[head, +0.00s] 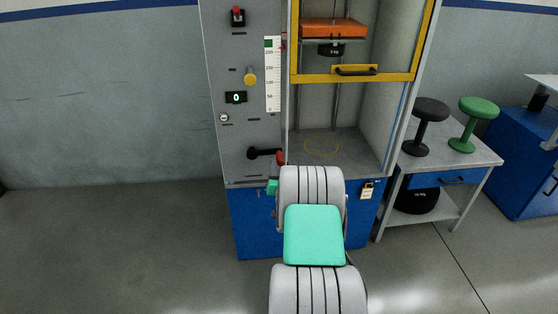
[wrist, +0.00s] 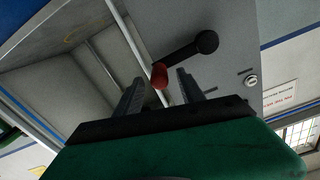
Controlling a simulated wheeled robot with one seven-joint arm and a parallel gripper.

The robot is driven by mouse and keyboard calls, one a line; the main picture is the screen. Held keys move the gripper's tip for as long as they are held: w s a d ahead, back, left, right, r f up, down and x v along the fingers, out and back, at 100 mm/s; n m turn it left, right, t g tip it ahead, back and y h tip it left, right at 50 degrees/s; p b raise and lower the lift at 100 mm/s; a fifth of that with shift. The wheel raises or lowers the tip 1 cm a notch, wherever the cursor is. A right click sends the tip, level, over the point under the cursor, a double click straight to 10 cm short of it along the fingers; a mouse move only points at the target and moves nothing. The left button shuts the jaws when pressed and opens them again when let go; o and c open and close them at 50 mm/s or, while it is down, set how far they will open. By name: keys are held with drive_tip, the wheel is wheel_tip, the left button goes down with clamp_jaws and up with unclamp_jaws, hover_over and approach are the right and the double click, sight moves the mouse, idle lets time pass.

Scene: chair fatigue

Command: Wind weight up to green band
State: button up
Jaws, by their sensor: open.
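The crank (head: 262,152) is a black arm with a red grip (head: 281,158) on the grey panel, lying nearly level. In the wrist view the red grip (wrist: 160,75) shows between the fingertips of my open gripper (wrist: 161,80); I cannot tell whether they touch it. In the head view my arm mostly hides the gripper. The black weight (head: 331,50) hangs under an orange block (head: 333,29) high in the yellow-framed bay. A white scale (head: 272,80) has a green band (head: 269,43) at its top, with a small red pointer (head: 284,45) beside it.
The panel also has a red button (head: 238,13), a yellow knob (head: 250,77) and a display reading 0 (head: 236,97). A yellow guard frame (head: 355,77) with a black handle is raised above the bay floor. A side table (head: 455,155) holds black and green stools.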

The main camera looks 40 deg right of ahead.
drive_tip(key=x, duration=0.4)
drive_tip(key=shift+w+d, duration=0.1)
drive_tip(key=shift+d, duration=0.05)
drive_tip(key=shift+c, duration=0.6)
clamp_jaws()
idle(0.6)
